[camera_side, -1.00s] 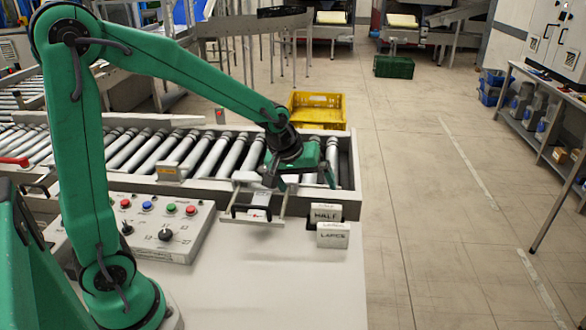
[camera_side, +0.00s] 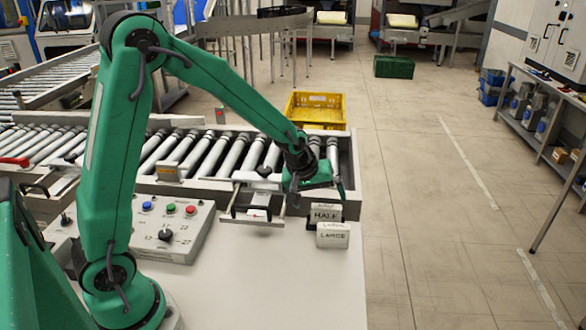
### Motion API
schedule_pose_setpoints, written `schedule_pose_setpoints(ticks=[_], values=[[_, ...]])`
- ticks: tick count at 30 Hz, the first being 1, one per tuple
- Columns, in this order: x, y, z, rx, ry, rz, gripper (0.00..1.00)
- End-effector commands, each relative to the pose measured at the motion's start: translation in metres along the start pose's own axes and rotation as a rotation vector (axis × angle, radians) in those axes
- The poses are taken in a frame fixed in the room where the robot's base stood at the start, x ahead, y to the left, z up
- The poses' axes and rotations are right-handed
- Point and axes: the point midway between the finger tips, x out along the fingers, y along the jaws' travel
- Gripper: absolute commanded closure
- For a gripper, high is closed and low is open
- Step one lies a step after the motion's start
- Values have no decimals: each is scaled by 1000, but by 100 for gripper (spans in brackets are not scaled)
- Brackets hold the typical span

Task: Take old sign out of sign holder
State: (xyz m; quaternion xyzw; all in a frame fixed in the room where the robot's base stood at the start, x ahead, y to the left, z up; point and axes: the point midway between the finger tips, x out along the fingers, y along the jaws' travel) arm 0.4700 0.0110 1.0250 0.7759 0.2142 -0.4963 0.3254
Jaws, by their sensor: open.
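The sign holder (camera_side: 252,220) is a grey metal frame on the front of the conveyor, with dark parts at its sides. A small whitish piece (camera_side: 259,199) with a reddish mark below it shows within the frame; I cannot read it or tell if it is the old sign. My gripper (camera_side: 317,193) is open, to the right of the holder, above and just behind a white block reading HALF (camera_side: 325,213). Nothing shows held between its fingers, and I cannot tell if they touch the block. A second white block, reading LARGE (camera_side: 333,235), stands in front.
A control box (camera_side: 165,232) with coloured buttons and a knob stands left on the white table (camera_side: 270,285). The roller conveyor (camera_side: 205,155) runs behind. A yellow crate (camera_side: 316,109) is beyond it. The table front is clear.

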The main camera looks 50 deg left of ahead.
Motion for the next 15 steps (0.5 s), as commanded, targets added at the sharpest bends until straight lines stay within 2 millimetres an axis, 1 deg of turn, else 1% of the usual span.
schedule_pose_setpoints(ticks=[10, 15], values=[[5, 0, 0, 0, -1, 0, 0], [17, 1, 0, 0, -1, -1, 0]])
